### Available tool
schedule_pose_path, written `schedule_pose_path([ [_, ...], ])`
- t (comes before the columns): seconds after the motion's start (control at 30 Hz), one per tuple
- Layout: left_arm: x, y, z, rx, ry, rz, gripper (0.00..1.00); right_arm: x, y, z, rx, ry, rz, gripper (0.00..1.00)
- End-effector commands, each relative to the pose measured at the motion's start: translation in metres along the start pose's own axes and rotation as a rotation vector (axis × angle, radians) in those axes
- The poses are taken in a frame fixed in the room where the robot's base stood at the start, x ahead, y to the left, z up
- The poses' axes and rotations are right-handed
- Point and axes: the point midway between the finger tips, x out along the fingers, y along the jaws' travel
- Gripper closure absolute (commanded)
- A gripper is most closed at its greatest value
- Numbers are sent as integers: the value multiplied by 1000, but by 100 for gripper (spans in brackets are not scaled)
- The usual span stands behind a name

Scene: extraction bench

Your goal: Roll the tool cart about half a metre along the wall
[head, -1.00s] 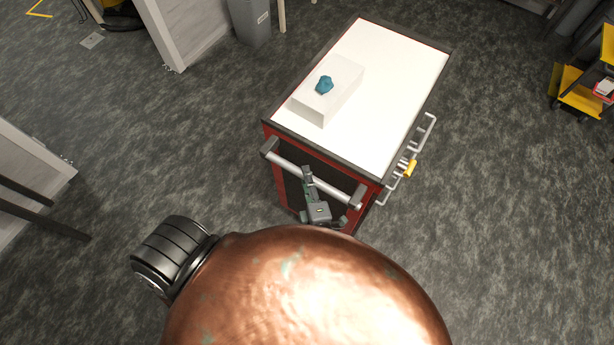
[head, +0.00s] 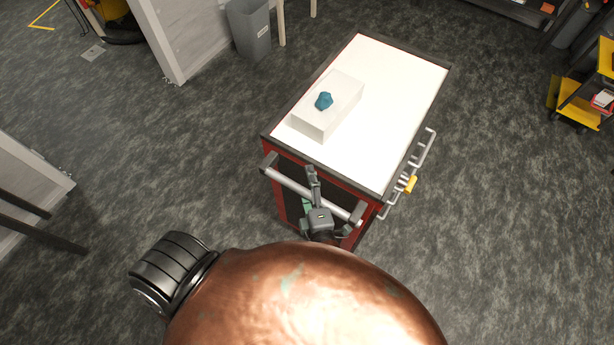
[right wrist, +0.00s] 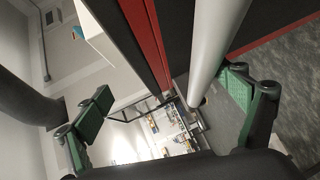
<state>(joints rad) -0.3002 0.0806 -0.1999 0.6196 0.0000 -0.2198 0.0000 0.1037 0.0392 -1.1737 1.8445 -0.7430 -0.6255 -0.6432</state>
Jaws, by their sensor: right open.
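The tool cart (head: 400,110) is red and black with a white top, standing on the grey floor in the head view. A silver push handle (head: 290,185) runs across its near end. My right gripper (head: 314,188) is open at this handle. In the right wrist view the silver bar (right wrist: 213,45) passes between the two green-padded fingers (right wrist: 165,105), nearer to the right-hand one. I cannot tell whether a pad touches it. My left gripper is not in view.
A pale box (head: 335,115) with a teal lump (head: 324,100) lies on the cart top. Side rails (head: 425,150) carry a yellow piece. A grey bin (head: 250,30) and a partition (head: 185,40) stand behind left; a yellow-shelved trolley (head: 575,100) stands right. Floor beside the cart is clear.

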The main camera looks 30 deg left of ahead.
Motion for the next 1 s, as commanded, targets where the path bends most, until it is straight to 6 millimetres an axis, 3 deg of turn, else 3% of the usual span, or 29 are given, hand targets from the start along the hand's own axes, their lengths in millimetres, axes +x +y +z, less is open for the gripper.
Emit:
schedule_pose_path([
  [0.03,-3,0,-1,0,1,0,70,-5,46,-9,-5,19,72,27],
  [0.23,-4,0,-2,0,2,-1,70,-8,59,-9,-5,16,73,19],
  [0.47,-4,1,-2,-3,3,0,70,-10,60,-6,-5,13,73,19],
  [0.5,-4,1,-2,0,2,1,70,-2,20,-1,-6,1,0,20],
  [0.67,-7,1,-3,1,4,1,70,-8,20,0,-7,-1,-3,33],
  [1.0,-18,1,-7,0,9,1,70,-29,18,-1,-7,-1,-4,39],
])
